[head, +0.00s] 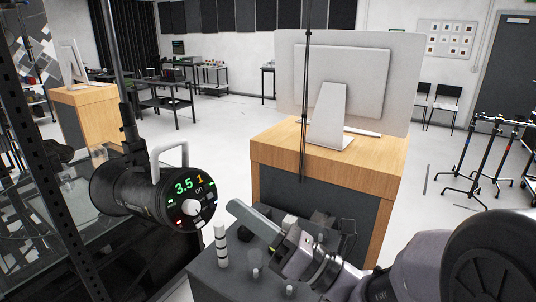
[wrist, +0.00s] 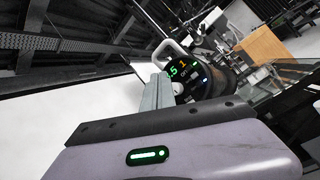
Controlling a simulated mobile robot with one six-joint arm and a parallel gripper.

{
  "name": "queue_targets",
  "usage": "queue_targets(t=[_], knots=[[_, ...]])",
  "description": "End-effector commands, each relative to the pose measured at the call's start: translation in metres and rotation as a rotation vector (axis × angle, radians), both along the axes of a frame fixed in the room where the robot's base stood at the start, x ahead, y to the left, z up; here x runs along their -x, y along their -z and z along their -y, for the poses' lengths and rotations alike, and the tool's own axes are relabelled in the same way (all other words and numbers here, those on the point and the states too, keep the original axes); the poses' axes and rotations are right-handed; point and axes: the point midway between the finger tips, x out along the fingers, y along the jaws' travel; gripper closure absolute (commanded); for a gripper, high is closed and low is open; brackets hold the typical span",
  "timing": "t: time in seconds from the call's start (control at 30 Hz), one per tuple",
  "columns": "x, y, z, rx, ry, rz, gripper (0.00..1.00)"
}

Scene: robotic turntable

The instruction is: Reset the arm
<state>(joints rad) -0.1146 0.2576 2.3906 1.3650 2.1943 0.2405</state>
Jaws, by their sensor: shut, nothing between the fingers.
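My arm (head: 415,265) reaches in from the lower right of the head view. My gripper (head: 236,207) points up and to the left, with its long grey fingers shut and empty. It is to the right of a black studio lamp (head: 130,192) with a lit display, apart from it in the picture. In the wrist view, my gripper (wrist: 160,80) shows end-on, its fingers together and overlapping the lamp (wrist: 215,82) behind. A grey stand (head: 215,280) with small cylinders is below my gripper.
A wooden desk (head: 330,155) with a large monitor (head: 345,75) stands behind my gripper. Dark metal framing (head: 50,150) and a glass surface are at the left. Light stands (head: 490,150) are at the far right. Open floor (head: 225,120) lies beyond the lamp.

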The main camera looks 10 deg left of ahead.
Motion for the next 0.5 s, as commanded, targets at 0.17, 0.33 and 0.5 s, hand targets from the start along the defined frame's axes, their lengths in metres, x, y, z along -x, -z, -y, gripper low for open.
queue_targets(t=[0.17, 0.33, 0.5], knots=[[0.132, 0.07, -0.015, 0.574, -0.265, 0.531, 1.0], [0.18, 0.192, 0.084, 1.338, -0.492, 1.255, 1.0], [0.153, 0.209, 0.182, 1.857, -0.629, 1.712, 1.0]])
